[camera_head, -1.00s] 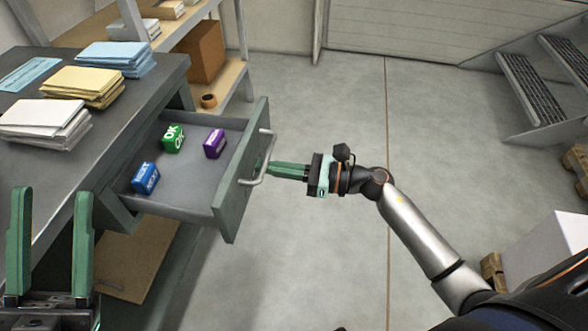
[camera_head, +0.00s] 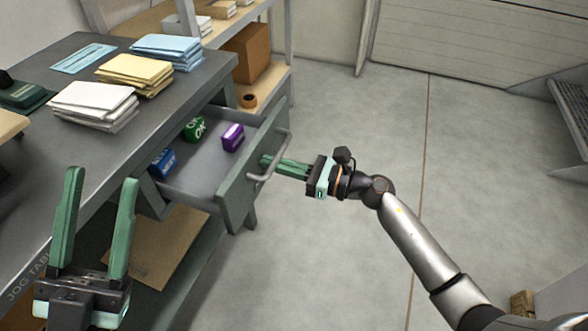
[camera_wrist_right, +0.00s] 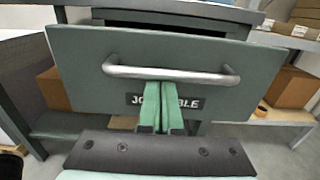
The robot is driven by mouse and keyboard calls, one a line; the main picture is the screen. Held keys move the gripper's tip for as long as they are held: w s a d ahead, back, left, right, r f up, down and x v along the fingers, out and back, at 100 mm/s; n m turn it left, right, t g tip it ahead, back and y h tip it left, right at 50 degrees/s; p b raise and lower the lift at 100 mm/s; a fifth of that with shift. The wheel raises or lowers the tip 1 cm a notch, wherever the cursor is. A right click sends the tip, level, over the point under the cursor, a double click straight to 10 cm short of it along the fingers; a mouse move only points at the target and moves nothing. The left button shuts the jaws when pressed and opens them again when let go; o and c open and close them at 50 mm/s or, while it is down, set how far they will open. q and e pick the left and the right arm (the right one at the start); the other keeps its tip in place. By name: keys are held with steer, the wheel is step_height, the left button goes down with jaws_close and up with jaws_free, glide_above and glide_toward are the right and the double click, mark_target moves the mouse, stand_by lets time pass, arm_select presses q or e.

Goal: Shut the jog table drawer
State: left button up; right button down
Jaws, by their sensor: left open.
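The jog table drawer (camera_head: 200,180) is partly open, sticking out from under the grey table top. Its green front (camera_head: 238,190) carries a metal bar handle (camera_head: 270,158); in the right wrist view the front (camera_wrist_right: 85,65) and handle (camera_wrist_right: 170,73) face me, with a partly hidden label. My right gripper (camera_head: 266,161) has its fingers together and empty, tips at the drawer front just below the handle; it also shows in the right wrist view (camera_wrist_right: 161,88). Whether the tips touch the front is hard to tell. My left gripper (camera_head: 101,177) is open and empty beside the table's front edge.
Inside the drawer are a green block (camera_head: 194,129), a purple block (camera_head: 232,138) and a blue block (camera_head: 162,163). Paper stacks (camera_head: 95,106) lie on the table top (camera_head: 195,88). A shelf with a cardboard box (camera_head: 247,53) stands behind.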

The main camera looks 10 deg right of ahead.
steer(key=b, duration=0.4)
glide_above(214, 162)
steer(key=shift+s+d, duration=0.15)
arm_select(q)
steer(key=shift+n, duration=0.3)
steer(key=f, duration=0.4)
steer(key=shift+d+f, duration=0.2)
steer(key=shift+d, duration=0.2)
arm_select(e)
steer(key=shift+a+r, duration=0.2)
steer(key=shift+r, duration=0.1)
